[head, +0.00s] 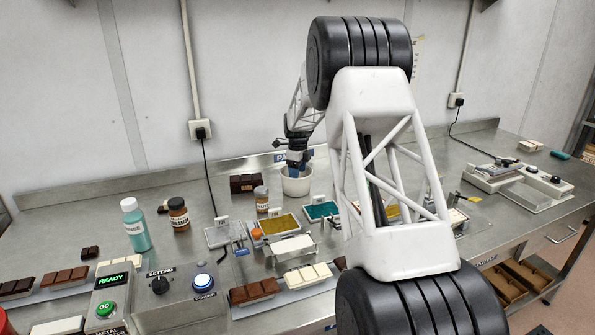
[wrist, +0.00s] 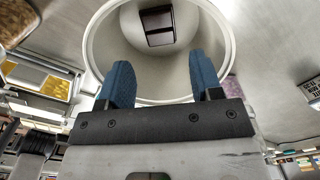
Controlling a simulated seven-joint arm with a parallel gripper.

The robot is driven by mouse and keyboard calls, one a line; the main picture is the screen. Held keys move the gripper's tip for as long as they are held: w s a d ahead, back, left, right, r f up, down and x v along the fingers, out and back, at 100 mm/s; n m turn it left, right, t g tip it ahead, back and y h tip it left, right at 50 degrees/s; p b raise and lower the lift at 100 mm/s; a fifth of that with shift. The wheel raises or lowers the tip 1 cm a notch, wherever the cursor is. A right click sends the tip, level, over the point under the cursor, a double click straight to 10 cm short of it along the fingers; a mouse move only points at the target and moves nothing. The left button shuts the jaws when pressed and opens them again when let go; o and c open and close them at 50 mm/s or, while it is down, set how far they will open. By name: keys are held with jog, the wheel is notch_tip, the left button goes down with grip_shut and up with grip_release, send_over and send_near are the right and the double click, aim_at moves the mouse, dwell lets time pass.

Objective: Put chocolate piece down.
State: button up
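My gripper (wrist: 160,75) has two blue fingers spread apart with nothing between them. In the wrist view the dark brown chocolate piece (wrist: 156,26) lies in the bottom of a round white pot (wrist: 95,45), beyond the fingertips and touching neither. In the head view my gripper (head: 294,166) points down at the mouth of the white pot (head: 296,185), at the back of the steel bench. The pot's wall hides the chocolate piece there, and the fingertips are partly hidden.
A dark chocolate block (head: 243,183) stands just left of the pot. A brown-labelled jar (head: 262,199), a yellow tray (head: 279,224) and a teal tray (head: 321,211) are in front. Chocolate bars (head: 254,291) lie at the near edge. My arm covers the bench right of centre.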

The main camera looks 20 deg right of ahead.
jog(key=shift+o, duration=0.8)
jog(key=shift+r, duration=0.1)
notch_tip(320, 180, up, 7)
dwell(0.4)
dwell(0.5)
